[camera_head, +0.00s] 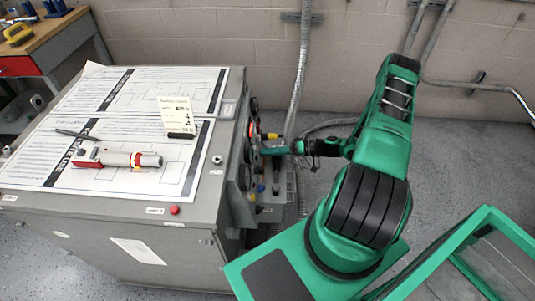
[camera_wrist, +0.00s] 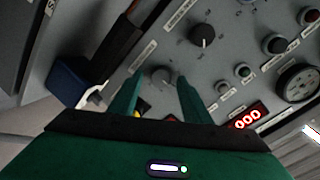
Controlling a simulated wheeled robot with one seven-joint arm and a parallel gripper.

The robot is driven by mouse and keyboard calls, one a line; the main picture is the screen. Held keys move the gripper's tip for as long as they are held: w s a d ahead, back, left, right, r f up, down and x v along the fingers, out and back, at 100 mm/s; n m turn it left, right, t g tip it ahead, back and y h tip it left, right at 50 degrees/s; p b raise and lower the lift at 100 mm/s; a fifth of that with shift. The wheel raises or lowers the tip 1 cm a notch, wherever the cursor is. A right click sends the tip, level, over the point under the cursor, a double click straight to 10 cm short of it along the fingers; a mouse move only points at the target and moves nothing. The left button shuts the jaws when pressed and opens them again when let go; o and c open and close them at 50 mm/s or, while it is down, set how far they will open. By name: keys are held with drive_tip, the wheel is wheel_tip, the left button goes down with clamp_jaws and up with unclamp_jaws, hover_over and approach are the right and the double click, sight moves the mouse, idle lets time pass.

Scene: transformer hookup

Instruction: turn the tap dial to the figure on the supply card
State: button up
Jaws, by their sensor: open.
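The supply card (camera_head: 177,115) stands upright in a dark holder on top of the grey cabinet; a large 4 shows on it, but its smaller print is not clear. My gripper (camera_head: 272,150) is at the cabinet's right-hand panel. The labels are too blurred to tell which knob is the tap dial.
The panel also has a red display reading 000 (camera_wrist: 247,118), a round gauge (camera_wrist: 298,83) and several small buttons. A blue block (camera_wrist: 70,80) is at left in the wrist view. A red-and-white tool (camera_head: 120,158) and a pen (camera_head: 77,134) lie on the cabinet's sheets.

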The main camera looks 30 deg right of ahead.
drive_tip(key=c, duration=1)
drive_tip(key=shift+c, duration=0.2)
drive_tip(key=m, duration=0.9)
drive_tip(key=shift+d+f+g, duration=0.15)
drive_tip(key=shift+d+g, duration=0.15)
drive_tip(key=shift+g, duration=0.1)
